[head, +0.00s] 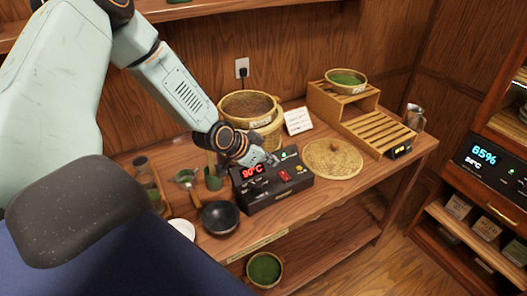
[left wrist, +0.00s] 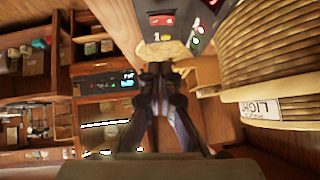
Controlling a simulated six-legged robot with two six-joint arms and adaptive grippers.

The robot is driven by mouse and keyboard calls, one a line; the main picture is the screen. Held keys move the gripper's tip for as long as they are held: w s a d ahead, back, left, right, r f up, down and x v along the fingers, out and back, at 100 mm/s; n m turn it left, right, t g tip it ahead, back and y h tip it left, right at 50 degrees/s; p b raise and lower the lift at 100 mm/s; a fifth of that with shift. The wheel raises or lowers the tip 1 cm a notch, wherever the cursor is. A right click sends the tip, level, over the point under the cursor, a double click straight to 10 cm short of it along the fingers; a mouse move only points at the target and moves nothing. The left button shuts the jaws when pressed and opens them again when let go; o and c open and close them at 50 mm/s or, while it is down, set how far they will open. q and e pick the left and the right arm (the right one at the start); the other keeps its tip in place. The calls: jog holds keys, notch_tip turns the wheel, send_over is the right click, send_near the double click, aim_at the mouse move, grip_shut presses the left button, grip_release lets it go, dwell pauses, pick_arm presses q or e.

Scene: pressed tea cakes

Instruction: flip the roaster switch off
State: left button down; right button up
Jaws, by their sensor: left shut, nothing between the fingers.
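The roaster control box (head: 270,185) is a dark box on the wooden table, with a red "90°C" display and a red switch (head: 285,175) on its top. A green light and a yellow light show near the switch. My left gripper (head: 268,160) is shut and empty, just above the back of the box and left of the switch. In the left wrist view the shut fingers (left wrist: 160,75) point toward the box's panel, where the red switch (left wrist: 162,20) shows at the top. Whether the fingers touch the box cannot be told. My right gripper is not in view.
A woven basket (head: 250,105) stands behind the box. A round woven mat (head: 332,159) and a slatted wooden stand (head: 375,130) lie to the right. A black bowl (head: 220,217) stands at the front left. A cabinet with a "65%" display (head: 490,155) is at far right.

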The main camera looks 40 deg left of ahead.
pick_arm(q)
jog(key=p+v, duration=0.2)
jog(key=v, duration=0.1)
jog(key=shift+s, duration=0.15)
